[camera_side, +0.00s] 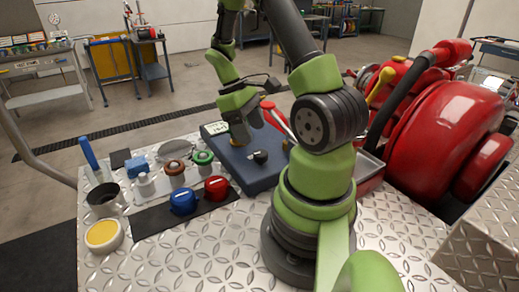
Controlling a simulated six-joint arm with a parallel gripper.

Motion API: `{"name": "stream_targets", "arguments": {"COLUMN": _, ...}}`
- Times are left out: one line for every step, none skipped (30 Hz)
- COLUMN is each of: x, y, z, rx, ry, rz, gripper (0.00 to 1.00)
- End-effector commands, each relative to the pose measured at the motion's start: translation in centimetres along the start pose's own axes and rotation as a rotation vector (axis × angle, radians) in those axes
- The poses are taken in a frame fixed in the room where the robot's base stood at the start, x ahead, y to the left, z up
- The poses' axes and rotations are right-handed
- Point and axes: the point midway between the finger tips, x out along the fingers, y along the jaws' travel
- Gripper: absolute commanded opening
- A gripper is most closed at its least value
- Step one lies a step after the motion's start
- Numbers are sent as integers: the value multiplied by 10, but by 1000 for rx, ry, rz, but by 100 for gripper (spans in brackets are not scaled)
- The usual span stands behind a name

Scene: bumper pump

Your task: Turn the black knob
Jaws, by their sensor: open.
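The black knob (259,156) stands on top of a dark blue box (232,162) near the middle of the view. My gripper (240,136) points down over the back part of the box, a little above and left of the knob in the picture. It is open, and the knob is not between its fingers. The fingertips are small and partly dark here, so I cannot tell whether they touch the box.
A blue knob (183,201) and a red knob (216,188) sit on a black mat left of the box. Small parts, a dark cup (103,197) and a yellow-topped tin (103,235) stand farther left. A large red pump (450,125) is at right.

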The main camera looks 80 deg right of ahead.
Motion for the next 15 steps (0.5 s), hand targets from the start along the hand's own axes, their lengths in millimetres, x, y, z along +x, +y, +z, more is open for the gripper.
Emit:
{"name": "stream_targets", "arguments": {"x": 11, "y": -1, "z": 1, "rx": 0, "ry": -6, "rz": -5, "gripper": 63}}
{"name": "stream_targets", "arguments": {"x": 16, "y": -1, "z": 1, "rx": 0, "ry": -6, "rz": -7, "gripper": 63}}
{"name": "stream_targets", "arguments": {"x": 24, "y": -1, "z": 1, "rx": 1, "ry": -5, "rz": -5, "gripper": 63}}
{"name": "stream_targets", "arguments": {"x": 29, "y": -1, "z": 1, "rx": 0, "ry": -6, "rz": -5, "gripper": 63}}
{"name": "stream_targets", "arguments": {"x": 34, "y": -1, "z": 1, "rx": 1, "ry": -5, "rz": -5, "gripper": 63}}
{"name": "stream_targets", "arguments": {"x": 40, "y": -1, "z": 1, "rx": 0, "ry": -3, "rz": -6, "gripper": 63}}
{"name": "stream_targets", "arguments": {"x": 44, "y": -1, "z": 1, "rx": 0, "ry": -4, "rz": -5, "gripper": 63}}
{"name": "stream_targets", "arguments": {"x": 48, "y": -1, "z": 1, "rx": 0, "ry": -3, "rz": -4, "gripper": 63}}
{"name": "stream_targets", "arguments": {"x": 52, "y": -1, "z": 0, "rx": 1, "ry": -3, "rz": -4, "gripper": 63}}
{"name": "stream_targets", "arguments": {"x": 55, "y": -1, "z": 0, "rx": 1, "ry": -1, "rz": -3, "gripper": 63}}
{"name": "stream_targets", "arguments": {"x": 57, "y": -1, "z": 0, "rx": 2, "ry": -1, "rz": -3, "gripper": 63}}
{"name": "stream_targets", "arguments": {"x": 59, "y": -1, "z": 0, "rx": 1, "ry": 1, "rz": -3, "gripper": 63}}
{"name": "stream_targets", "arguments": {"x": 60, "y": -1, "z": 0, "rx": 1, "ry": 1, "rz": -3, "gripper": 63}}
{"name": "stream_targets", "arguments": {"x": 61, "y": -1, "z": 0, "rx": 1, "ry": 1, "rz": -3, "gripper": 63}}
{"name": "stream_targets", "arguments": {"x": 62, "y": -1, "z": 0, "rx": 1, "ry": 2, "rz": -3, "gripper": 63}}
